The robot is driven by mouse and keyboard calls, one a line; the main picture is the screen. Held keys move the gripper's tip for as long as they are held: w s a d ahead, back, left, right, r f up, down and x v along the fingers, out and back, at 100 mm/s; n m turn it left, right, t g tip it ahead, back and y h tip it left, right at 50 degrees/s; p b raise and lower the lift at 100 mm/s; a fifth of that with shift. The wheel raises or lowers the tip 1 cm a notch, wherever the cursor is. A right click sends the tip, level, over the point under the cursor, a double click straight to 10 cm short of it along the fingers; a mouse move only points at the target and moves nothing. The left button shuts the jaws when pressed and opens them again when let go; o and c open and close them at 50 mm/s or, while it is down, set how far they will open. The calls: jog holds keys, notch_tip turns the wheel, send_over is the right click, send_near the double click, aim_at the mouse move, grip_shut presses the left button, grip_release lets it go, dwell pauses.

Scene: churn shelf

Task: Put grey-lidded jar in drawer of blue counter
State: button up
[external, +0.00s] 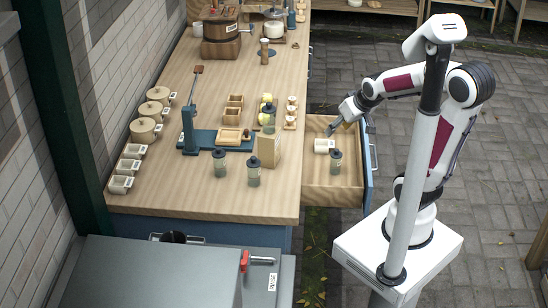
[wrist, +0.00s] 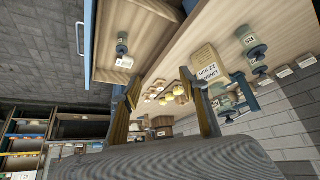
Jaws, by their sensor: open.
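The drawer (external: 345,192) of the blue counter (external: 290,238) is pulled out on the counter's right side. A grey-lidded jar (external: 336,163) stands upright inside it, and it also shows in the wrist view (wrist: 122,48). More grey-lidded jars stand on the counter top, one at the front (external: 254,175) and one to its left (external: 220,169). Another (external: 269,118) appears at the top of a tan box; whether it rests on it or stands behind is unclear. My gripper (external: 331,128) is at the drawer's far end, apart from the jar; its open fingers show empty in the wrist view (wrist: 167,88).
A white labelled container (external: 324,146) is in the drawer beside the jar. The tan box (external: 268,150) stands near the counter's drawer-side edge. A blue press stand (external: 190,130), small wooden trays and lidded pots occupy the counter. The drawer's near part is clear.

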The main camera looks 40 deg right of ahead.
jog(key=s+a+r, duration=0.2)
jog(key=s, duration=0.4)
jog(key=s+a+r+n+g, duration=0.1)
jog(key=s+r, duration=0.2)
jog(key=s, duration=0.3)
jog(key=shift+s+a+r+y, duration=0.2)
jog(key=shift+s+a+y, duration=0.1)
jog(key=shift+s+a, duration=0.1)
